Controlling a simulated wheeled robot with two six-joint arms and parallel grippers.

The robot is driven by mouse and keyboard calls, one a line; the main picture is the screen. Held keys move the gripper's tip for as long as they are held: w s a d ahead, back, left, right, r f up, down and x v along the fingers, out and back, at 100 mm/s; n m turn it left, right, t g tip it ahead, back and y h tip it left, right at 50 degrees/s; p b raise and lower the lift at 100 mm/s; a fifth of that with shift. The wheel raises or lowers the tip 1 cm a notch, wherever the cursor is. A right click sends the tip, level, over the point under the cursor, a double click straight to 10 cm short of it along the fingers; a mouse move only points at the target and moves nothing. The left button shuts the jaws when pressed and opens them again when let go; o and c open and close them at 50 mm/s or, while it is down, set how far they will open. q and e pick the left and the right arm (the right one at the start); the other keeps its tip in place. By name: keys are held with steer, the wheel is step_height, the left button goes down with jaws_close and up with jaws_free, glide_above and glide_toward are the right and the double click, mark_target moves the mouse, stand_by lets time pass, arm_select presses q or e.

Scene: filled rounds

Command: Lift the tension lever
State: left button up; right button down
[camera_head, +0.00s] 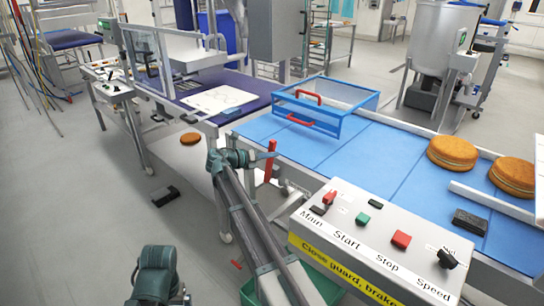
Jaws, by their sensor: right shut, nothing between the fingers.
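The tension lever (270,170) appears to be the upright red bar at the side of the blue conveyor's near end. My right gripper (274,155) reaches in from the bottom of the picture and points right. Its fingers are shut and empty, with the tips overlapping the upper part of the red bar. I cannot tell whether they touch it. A teal part of my left arm shows at the bottom left, but its gripper is not visible. A smaller red handle (237,264) sits low by the green bin.
A control panel (370,245) with switches stands right of my right arm. A blue guard frame (325,105) with red handles spans the belt (350,155). Filled rounds (452,153) lie on the belt; another (190,138) is left of my gripper. A green bin (325,284) is below.

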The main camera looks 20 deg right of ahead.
arm_select(q)
steer(key=shift+s+d, duration=0.1)
steer(key=shift+d, duration=0.1)
arm_select(e)
steer(key=s+a, duration=0.4)
steer(key=a, duration=0.4)
steer(key=shift+a, duration=0.3)
steer(key=shift+s+f, duration=0.1)
arm_select(q)
step_height(320, 180, up, 8)
steer(key=p, duration=0.8)
arm_select(e)
steer(key=s+a+f+m+g+y, duration=0.1)
steer(key=s+a+f+m+y, duration=0.1)
steer(key=s+a+m+y, duration=0.2)
steer(key=s+a+f+m+g+y, duration=0.1)
steer(key=s+a+f+m+y, duration=0.2)
steer(key=s+a+m, duration=0.8)
steer(key=s+a+f+m+y, duration=0.3)
steer(key=s+a+m+y, duration=0.3)
steer(key=s, duration=0.9)
steer(key=a+m, duration=0.2)
steer(key=m, duration=0.1)
steer(key=shift+s+a+g, duration=0.2)
steer(key=shift+s+g, duration=0.05)
steer(key=shift+g, duration=0.15)
arm_select(q)
steer(key=shift+c, duration=0.2)
